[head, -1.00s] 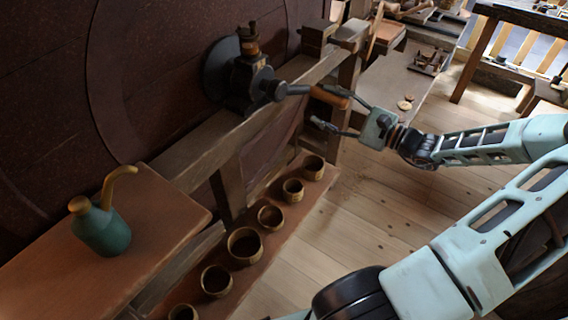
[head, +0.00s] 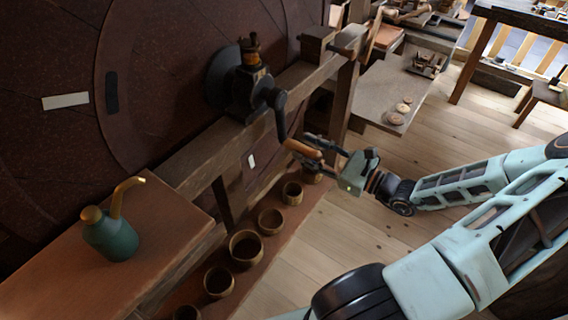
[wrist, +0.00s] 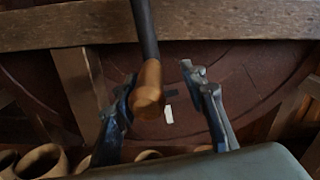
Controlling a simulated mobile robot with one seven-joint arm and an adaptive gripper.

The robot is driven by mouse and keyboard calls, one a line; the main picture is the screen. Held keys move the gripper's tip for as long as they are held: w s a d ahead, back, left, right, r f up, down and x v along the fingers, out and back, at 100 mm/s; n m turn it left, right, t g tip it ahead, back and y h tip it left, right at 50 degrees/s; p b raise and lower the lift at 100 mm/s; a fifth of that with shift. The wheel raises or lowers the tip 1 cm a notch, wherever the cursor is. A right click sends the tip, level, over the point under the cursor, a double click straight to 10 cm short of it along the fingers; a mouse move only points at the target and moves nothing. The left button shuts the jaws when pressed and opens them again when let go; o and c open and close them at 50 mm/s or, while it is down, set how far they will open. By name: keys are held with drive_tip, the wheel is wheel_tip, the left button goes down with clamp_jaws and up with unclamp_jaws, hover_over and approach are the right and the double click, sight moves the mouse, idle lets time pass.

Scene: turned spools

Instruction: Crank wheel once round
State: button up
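The big dark red wheel (head: 60,65) stands upright at the left in the head view, with a pale bar mark and a dark mark on its face. Its black crank arm (head: 280,120) slants down from the hub to a wooden handle (head: 303,149). My gripper (head: 308,150) is at the handle, with its fingers spread around it. In the wrist view the handle (wrist: 149,92) lies between the fingers of my gripper (wrist: 160,80), close to the left finger, with a clear gap to the right finger. Whether the left finger touches it I cannot tell.
A wooden beam (head: 200,155) carries the crank bearing (head: 250,88). Below it, several small wooden cups (head: 246,247) stand on a low plank. A green oil can (head: 113,235) stands on the bench at left.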

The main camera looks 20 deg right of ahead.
drive_tip(key=shift+s+a+r+m+p, duration=0.2)
drive_tip(key=shift+a+r+m+p, duration=0.1)
drive_tip(key=shift+m+p, duration=0.1)
drive_tip(key=s+a+r+m+p, duration=0.1)
drive_tip(key=s+a+m+p, duration=0.5)
drive_tip(key=a+m+p, duration=0.2)
drive_tip(key=shift+s+a+r, duration=0.25)
drive_tip(key=shift+s+a, duration=0.1)
drive_tip(key=shift+a, duration=0.05)
drive_tip(key=shift+w+d+f, duration=0.1)
drive_tip(key=shift+d+f, duration=0.2)
drive_tip(key=shift+d, duration=0.15)
drive_tip(key=v, duration=1)
drive_tip(key=shift+s+d+r, duration=0.2)
drive_tip(key=shift+s+r, duration=0.05)
drive_tip(key=shift+s, duration=0.1)
